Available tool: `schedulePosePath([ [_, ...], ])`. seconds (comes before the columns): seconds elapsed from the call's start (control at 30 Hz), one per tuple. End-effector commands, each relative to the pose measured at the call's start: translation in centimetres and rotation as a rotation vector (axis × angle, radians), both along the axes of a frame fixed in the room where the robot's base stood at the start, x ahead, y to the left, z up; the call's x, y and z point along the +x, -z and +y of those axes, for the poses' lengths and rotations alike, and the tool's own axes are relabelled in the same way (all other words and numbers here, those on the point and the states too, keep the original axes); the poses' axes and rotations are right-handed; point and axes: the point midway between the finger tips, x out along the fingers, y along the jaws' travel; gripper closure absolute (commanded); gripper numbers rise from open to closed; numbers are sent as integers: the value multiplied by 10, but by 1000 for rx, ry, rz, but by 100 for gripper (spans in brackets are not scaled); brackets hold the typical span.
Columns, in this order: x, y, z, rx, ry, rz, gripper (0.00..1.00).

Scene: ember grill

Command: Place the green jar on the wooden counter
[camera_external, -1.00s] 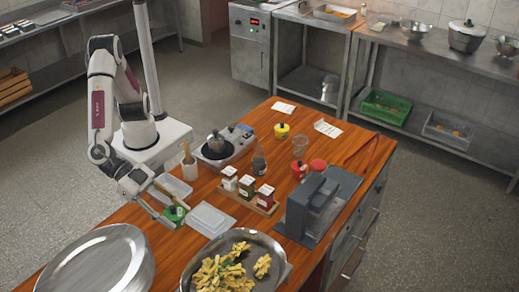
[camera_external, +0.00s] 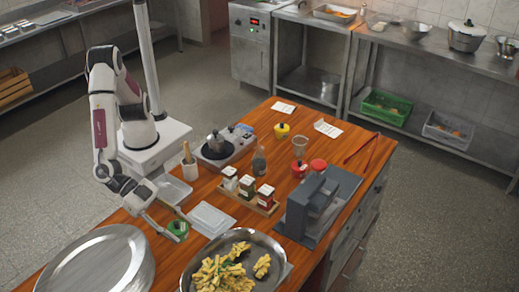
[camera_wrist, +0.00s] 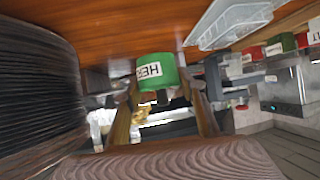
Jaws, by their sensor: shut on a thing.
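The green jar (camera_external: 178,230) is at the near left part of the wooden counter (camera_external: 138,222), between the round metal plates and the clear plastic container. In the wrist view the green jar (camera_wrist: 157,70) shows a white label with dark letters, close to the brown wood at the top of that view. My gripper (camera_external: 172,233) is shut on the jar, with a finger on either side of it in the wrist view (camera_wrist: 165,98). I cannot tell whether the jar touches the wood.
Round metal plates (camera_external: 98,262) lie left of the jar. A pan (camera_external: 262,240) of yellow food stands to the right. A clear container (camera_external: 210,219) sits close beside the jar. A rack of spice jars (camera_external: 262,209) and a grey machine (camera_external: 310,207) stand farther right.

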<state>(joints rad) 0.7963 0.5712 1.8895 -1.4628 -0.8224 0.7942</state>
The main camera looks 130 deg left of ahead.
Motion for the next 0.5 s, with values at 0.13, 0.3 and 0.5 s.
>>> schedulePosePath([
  [0.13, 0, -1, 0, -1, 0, -2, 87],
  [0.3, 0, 0, 0, -1, 0, -1, 87],
  [0.5, 0, 14, 0, 2, 0, 1, 87],
])
